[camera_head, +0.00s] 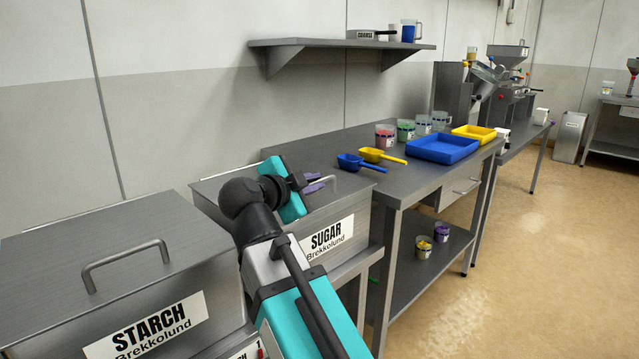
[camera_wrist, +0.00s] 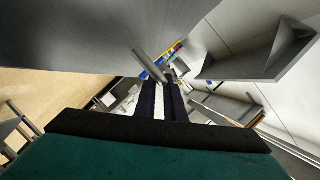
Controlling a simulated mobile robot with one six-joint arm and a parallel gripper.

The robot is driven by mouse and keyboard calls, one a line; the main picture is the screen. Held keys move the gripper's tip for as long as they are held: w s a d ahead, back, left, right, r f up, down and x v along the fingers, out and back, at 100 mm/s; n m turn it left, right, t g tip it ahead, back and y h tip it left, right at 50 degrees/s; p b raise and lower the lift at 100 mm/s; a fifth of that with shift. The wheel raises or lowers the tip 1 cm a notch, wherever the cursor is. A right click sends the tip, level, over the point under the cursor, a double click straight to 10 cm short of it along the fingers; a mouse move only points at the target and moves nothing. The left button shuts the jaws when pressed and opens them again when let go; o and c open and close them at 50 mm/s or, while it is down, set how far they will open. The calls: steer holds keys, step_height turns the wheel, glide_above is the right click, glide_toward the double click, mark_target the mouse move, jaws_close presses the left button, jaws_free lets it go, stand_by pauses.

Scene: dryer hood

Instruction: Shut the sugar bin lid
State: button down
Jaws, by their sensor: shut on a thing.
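The sugar bin (camera_head: 328,238) is a grey metal box with a white SUGAR label, left of the workbench. Its grey lid (camera_head: 345,194) lies over the top and looks about level. My arm hides part of it, so I cannot tell whether it is fully seated. The lid's bar handle (camera_head: 330,179) is beside my purple fingertips. My gripper (camera_head: 314,184) reaches over the lid and is shut on the handle. In the wrist view, the handle (camera_wrist: 148,64) stands out from a broad grey lid surface (camera_wrist: 85,35) at the fingers (camera_wrist: 165,88).
The closed starch bin (camera_head: 110,260) is at the near left. The workbench (camera_head: 330,145) to the right carries blue and yellow scoops, cups and trays. A wall shelf (camera_head: 340,43) hangs above. Open floor (camera_head: 530,250) lies at right.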

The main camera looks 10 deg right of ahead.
steer(key=shift+a+f, duration=0.1)
steer(key=shift+f, duration=0.35)
steer(key=c, duration=1.8)
jaws_free()
steer(key=shift+c, duration=0.2)
steer(key=shift+r, duration=0.1)
steer(key=p+v, duration=0.2)
steer(key=v, duration=1.1)
steer(key=shift+s+a, duration=0.15)
steer(key=shift+s, duration=0.15)
steer(key=shift+s, duration=0.1)
